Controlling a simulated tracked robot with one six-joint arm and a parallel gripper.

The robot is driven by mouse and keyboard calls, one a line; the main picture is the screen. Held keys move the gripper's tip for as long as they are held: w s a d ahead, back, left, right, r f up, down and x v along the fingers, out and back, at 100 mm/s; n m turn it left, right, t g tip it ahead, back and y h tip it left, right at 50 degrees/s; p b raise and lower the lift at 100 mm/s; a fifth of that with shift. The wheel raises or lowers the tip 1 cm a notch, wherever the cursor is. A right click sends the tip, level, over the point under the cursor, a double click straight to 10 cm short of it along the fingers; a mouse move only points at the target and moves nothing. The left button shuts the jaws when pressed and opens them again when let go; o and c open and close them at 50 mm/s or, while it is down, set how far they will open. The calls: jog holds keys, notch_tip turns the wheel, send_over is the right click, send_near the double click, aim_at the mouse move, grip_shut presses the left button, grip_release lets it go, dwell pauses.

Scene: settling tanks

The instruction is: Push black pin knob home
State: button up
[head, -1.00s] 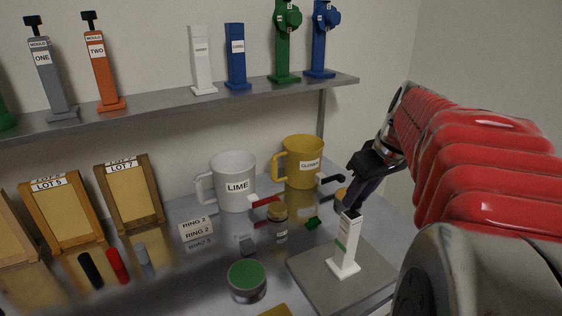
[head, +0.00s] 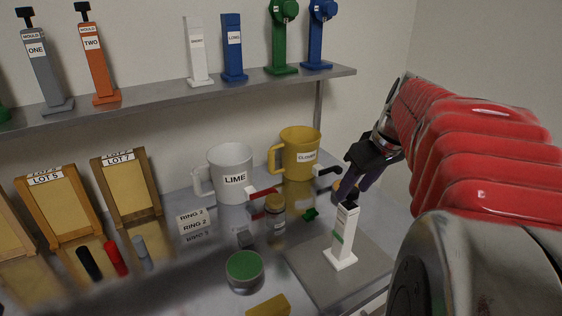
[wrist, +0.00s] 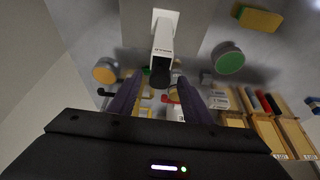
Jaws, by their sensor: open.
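A white post (head: 342,240) with a green mark stands upright on a grey plate (head: 310,272). The black knob (wrist: 160,78) is at its top end in the wrist view; in the head view the top is small and dark. My gripper (head: 350,188) is just behind and above the post's top in the head view. Its two dark purple fingers (wrist: 158,92) are apart, with the knob seen between them in the wrist view and nothing held. I cannot tell whether a finger touches the knob.
A white LIME mug (head: 231,178) and a yellow mug (head: 299,150) stand behind, with red and black handles before them. A green-topped jar (head: 243,270) and a small jar (head: 275,215) stand left. A shelf (head: 180,100) carries several posts.

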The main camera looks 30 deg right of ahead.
jog(key=v, duration=1.3)
jog(key=shift+s, duration=0.1)
jog(key=w+a+r+t+y, duration=0.1)
jog(key=w+a, duration=0.2)
jog(key=a, duration=0.4)
jog(key=w+a+r+t, duration=0.1)
jog(key=w+a, duration=0.3)
jog(key=a, duration=0.2)
jog(key=s+a+f, duration=0.5)
jog(key=a+f, duration=0.2)
jog(key=f, duration=0.3)
jog(key=s+a+f+h, duration=0.1)
jog(key=s+a+f, duration=0.4)
jog(key=f, duration=0.6)
jog(key=shift+a+g, duration=0.4)
jog(key=shift+a, duration=0.75)
jog(key=shift+d, duration=0.1)
dwell(0.5)
